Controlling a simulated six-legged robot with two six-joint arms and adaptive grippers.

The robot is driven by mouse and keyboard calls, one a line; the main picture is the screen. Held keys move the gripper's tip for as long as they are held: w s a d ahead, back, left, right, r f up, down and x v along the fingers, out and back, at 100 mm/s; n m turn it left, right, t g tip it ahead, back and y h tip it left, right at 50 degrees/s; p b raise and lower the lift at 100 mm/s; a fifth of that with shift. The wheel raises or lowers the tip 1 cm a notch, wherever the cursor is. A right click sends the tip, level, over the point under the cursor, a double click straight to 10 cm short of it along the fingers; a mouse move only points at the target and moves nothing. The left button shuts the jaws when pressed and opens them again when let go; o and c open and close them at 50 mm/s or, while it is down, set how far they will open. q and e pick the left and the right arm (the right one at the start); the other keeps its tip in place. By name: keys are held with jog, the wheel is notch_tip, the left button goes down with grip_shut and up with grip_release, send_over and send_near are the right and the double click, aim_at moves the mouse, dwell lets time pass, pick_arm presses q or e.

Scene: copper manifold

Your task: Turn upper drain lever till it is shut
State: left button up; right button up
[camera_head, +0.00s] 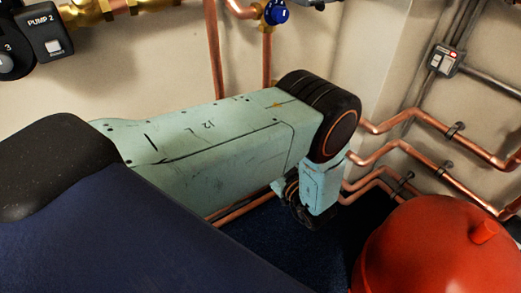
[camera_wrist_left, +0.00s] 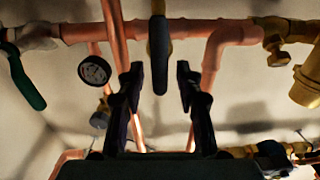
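In the left wrist view a dark lever (camera_wrist_left: 158,55) hangs straight down from the copper pipe across the top. A green lever (camera_wrist_left: 27,80) hangs tilted at the far left of that view. No label shows which one is the upper drain lever. My left gripper (camera_wrist_left: 158,76) is open, with one finger on each side of the dark lever. Gaps show between the lever and both fingers. In the head view my left arm reaches in from the left, and its fingers cannot be made out there. My right gripper is not in view.
A round gauge (camera_wrist_left: 95,70) sits left of the fingers. Brass fittings (camera_wrist_left: 306,86) stand at the right. In the head view a red tank (camera_head: 440,250) is at lower right, copper pipes (camera_head: 440,170) run along the wall, and a blue knob (camera_head: 276,12) is at the top.

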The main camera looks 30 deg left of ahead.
pick_arm(q)
jog(key=shift+s+r, duration=0.1)
jog(key=shift+r, duration=0.05)
jog(key=shift+d, duration=0.1)
jog(key=shift+c, duration=1.2)
grip_shut()
